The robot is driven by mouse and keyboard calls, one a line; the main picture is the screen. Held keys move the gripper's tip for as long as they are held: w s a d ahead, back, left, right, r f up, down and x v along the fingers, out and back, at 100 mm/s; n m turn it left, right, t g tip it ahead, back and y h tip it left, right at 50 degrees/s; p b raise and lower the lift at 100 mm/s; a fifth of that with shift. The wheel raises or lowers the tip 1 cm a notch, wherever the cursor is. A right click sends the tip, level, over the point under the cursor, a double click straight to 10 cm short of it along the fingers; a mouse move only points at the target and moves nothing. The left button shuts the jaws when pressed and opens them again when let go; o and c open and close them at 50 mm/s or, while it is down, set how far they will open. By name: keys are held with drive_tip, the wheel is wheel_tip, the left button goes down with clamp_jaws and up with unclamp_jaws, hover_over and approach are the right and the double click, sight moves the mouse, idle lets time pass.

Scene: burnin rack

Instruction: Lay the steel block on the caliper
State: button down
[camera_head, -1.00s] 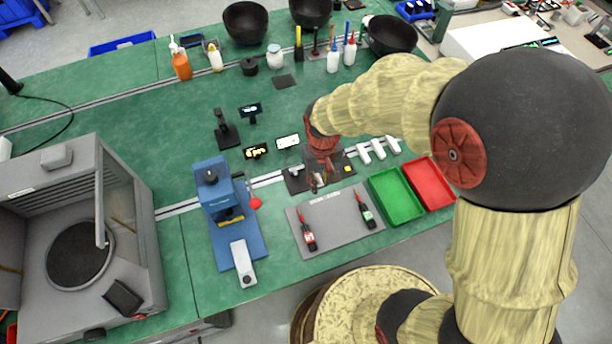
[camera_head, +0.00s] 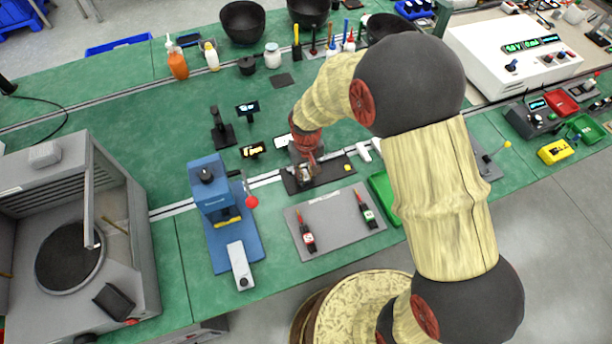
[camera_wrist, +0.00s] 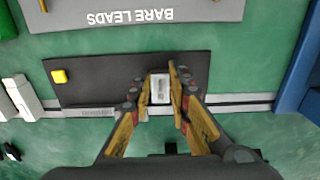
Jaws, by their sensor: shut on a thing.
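The steel block (camera_wrist: 160,88) is a small pale silver piece between the fingers of my gripper (camera_wrist: 159,82) in the wrist view. The gripper is shut on it, over the dark mat (camera_wrist: 105,75). In the head view my gripper (camera_head: 305,168) is over the same mat (camera_head: 327,173), and the block is too small to tell clearly there. I cannot make out the caliper with certainty in either view. How high the block is above the mat is unclear.
A yellow cube (camera_wrist: 59,76) lies on the mat, left of the gripper in the wrist view. White pieces (camera_wrist: 20,98) lie beyond the mat. The grey bare-leads plate (camera_head: 335,222) is in front, the blue press (camera_head: 212,190) to the left, a green tray (camera_head: 384,198) to the right.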

drive_tip(key=shift+f, duration=0.1)
drive_tip(key=c, duration=1.7)
unclamp_jaws()
drive_tip(key=shift+o, duration=0.2)
wheel_tip(320, 180, up, 13)
drive_tip(key=p, duration=0.3)
wheel_tip(320, 180, up, 15)
drive_tip(key=m+t, duration=0.1)
drive_tip(key=t, duration=0.2)
hover_over(307, 178)
drive_tip(key=s+d, duration=0.6)
drive_tip(key=d, duration=0.1)
drive_tip(key=s+d+r+m+t, duration=0.1)
drive_tip(key=s+d+r, duration=0.2)
drive_tip(key=s, duration=0.4)
drive_tip(key=s+d+r+m+t, duration=0.1)
drive_tip(key=s+d+r, duration=0.3)
drive_tip(key=s, duration=0.3)
drive_tip(key=shift+r+t, duration=0.3)
drive_tip(key=shift+r, duration=0.25)
